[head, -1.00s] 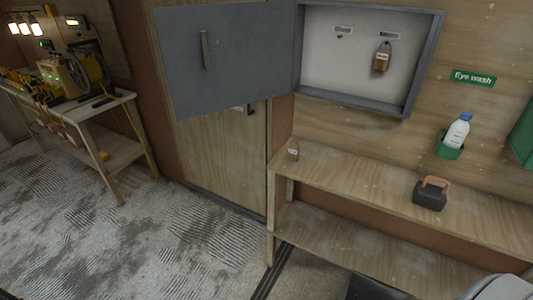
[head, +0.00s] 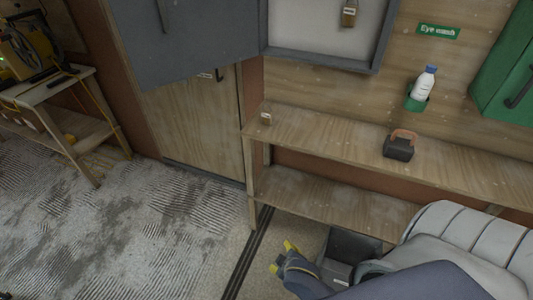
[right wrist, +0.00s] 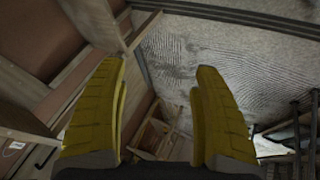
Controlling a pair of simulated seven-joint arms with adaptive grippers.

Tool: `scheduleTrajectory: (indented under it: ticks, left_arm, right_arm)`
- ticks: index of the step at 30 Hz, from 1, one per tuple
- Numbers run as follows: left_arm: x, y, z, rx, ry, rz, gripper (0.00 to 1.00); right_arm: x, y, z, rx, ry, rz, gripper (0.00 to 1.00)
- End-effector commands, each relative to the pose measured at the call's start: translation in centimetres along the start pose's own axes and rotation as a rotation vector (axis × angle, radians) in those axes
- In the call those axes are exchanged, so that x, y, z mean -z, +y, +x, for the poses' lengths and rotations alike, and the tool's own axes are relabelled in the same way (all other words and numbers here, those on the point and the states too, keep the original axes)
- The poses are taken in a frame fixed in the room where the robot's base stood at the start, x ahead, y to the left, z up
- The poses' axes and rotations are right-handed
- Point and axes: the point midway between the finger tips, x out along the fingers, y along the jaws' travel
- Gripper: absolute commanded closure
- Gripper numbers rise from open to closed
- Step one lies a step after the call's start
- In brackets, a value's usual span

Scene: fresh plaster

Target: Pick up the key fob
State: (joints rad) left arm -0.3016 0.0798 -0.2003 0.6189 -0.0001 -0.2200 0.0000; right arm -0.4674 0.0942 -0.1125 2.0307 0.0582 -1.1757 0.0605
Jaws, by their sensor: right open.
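A small brown fob with a white label (head: 266,118) stands at the left end of the upper wooden shelf. Another brown labelled fob (head: 349,14) hangs inside the open grey wall cabinet, partly cut off by the top edge of the head view. My right gripper (head: 282,257) is low at the bottom of the head view, below the shelves and apart from both fobs. Its yellow fingers are spread and empty, as the right wrist view (right wrist: 160,80) also shows. My left gripper is out of view.
The cabinet door (head: 185,35) hangs open to the left. A black box with an orange handle (head: 399,147) and a bottle in a green holder (head: 423,84) are to the right. A grey open box (head: 352,247) is beside my right gripper.

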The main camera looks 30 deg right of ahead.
Motion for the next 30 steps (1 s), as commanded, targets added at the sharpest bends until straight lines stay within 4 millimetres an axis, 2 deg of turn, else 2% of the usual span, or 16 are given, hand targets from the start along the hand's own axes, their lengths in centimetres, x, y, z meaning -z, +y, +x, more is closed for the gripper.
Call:
scheduleTrajectory:
  ticks: [3,6,14,20,23,27,30]
  left_arm:
    - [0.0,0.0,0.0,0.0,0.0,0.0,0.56]
    - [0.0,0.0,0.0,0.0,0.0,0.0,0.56]
    - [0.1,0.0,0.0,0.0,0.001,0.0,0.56]
    - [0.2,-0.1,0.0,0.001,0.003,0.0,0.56]
    - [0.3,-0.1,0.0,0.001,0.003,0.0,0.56]
    - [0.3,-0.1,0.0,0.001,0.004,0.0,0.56]
    - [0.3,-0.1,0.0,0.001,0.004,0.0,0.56]
  right_arm:
    - [3.9,2.3,-1.5,-0.015,0.088,0.106,0.33]
    - [7.4,3.9,-2.2,-0.006,0.176,0.224,0.33]
    - [16.3,7.4,-2.5,0.078,0.426,0.588,0.33]
    - [23.2,10.9,-2.6,0.193,0.636,0.922,0.33]
    - [27.2,13.8,-2.8,0.285,0.772,1.152,0.33]
    - [32.4,19.4,-3.3,0.457,0.988,1.541,0.33]
    - [34.8,23.7,-3.6,0.593,1.14,1.823,0.33]
